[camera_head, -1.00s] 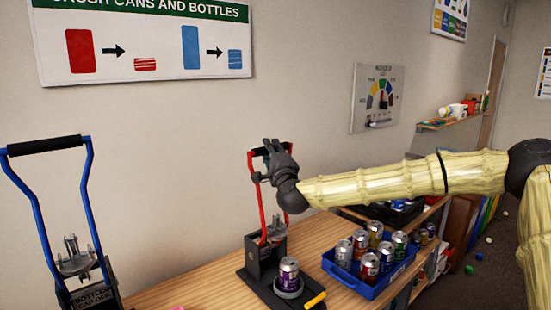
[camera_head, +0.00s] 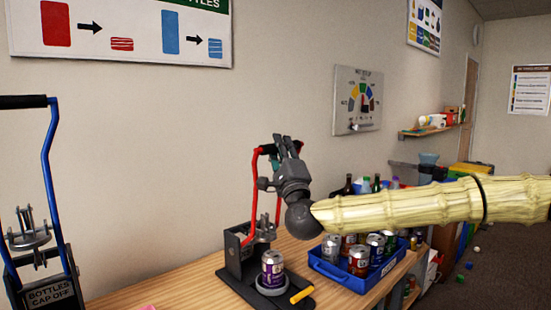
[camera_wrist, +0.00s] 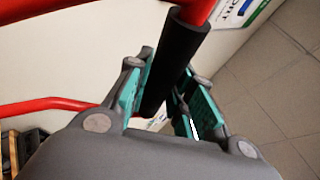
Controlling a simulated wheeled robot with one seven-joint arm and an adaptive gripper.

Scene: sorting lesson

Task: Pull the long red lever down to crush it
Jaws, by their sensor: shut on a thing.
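The long red lever (camera_head: 254,180) stands raised on the dark can crusher (camera_head: 236,254) on the wooden bench. My gripper (camera_head: 288,146) is at the lever's top and is shut on its black grip bar, which shows between the green-padded fingers (camera_wrist: 163,90) in the wrist view. The black grip bar (camera_wrist: 187,55) joins the red lever arms (camera_wrist: 45,110) there. A purple can (camera_head: 273,265) stands upright in the round holder at the crusher's front, below the press head. My gripper hides part of the lever's top in the head view.
A blue crate (camera_head: 325,268) with several cans stands right of the crusher. A blue-handled bottle crusher (camera_head: 48,293) stands at the left. A yellow handle (camera_head: 302,294) lies at the crusher's front right. Bottles stand behind the blue crate.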

